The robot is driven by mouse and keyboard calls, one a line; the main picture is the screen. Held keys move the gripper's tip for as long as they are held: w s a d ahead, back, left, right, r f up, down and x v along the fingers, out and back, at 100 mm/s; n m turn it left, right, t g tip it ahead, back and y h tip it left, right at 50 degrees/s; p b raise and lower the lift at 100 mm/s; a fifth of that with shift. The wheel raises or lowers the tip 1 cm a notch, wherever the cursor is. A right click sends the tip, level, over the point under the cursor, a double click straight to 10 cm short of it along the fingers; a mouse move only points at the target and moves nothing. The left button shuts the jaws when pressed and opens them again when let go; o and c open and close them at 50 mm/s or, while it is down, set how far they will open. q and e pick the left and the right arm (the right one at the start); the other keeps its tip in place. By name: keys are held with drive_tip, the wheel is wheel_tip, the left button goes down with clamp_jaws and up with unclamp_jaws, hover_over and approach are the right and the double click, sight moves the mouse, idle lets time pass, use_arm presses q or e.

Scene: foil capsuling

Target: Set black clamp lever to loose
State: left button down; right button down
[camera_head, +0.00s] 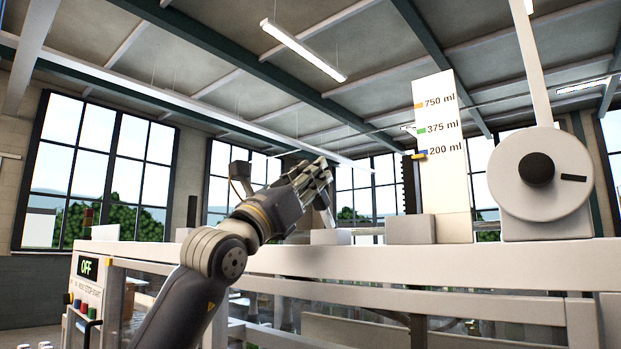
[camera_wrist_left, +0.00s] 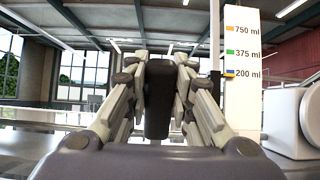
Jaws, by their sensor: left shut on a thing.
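My left gripper (camera_head: 316,176) reaches up from the lower left in the head view, above the machine's pale top beam. In the left wrist view its fingers (camera_wrist_left: 158,65) are closed around a dark upright piece, the black clamp lever (camera_wrist_left: 158,100). The lever stands about upright between the two finger pairs. In the head view the fingers and wrist hide the lever, so its setting cannot be read there. My right gripper is in neither view.
A white scale plate (camera_head: 441,150) marked 750, 375 and 200 ml stands to the right, its yellow pointer (camera_head: 419,156) at 200 ml. Farther right is a round white housing (camera_head: 515,205) with a black knob (camera_head: 536,169). A control box (camera_head: 87,285) reading OFF is at left.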

use_arm(q)
drive_tip(key=c, duration=1.4)
unclamp_jaws()
drive_tip(key=shift+o, duration=0.2)
drive_tip(key=v, duration=1.2)
drive_tip(key=shift+w+f, duration=0.1)
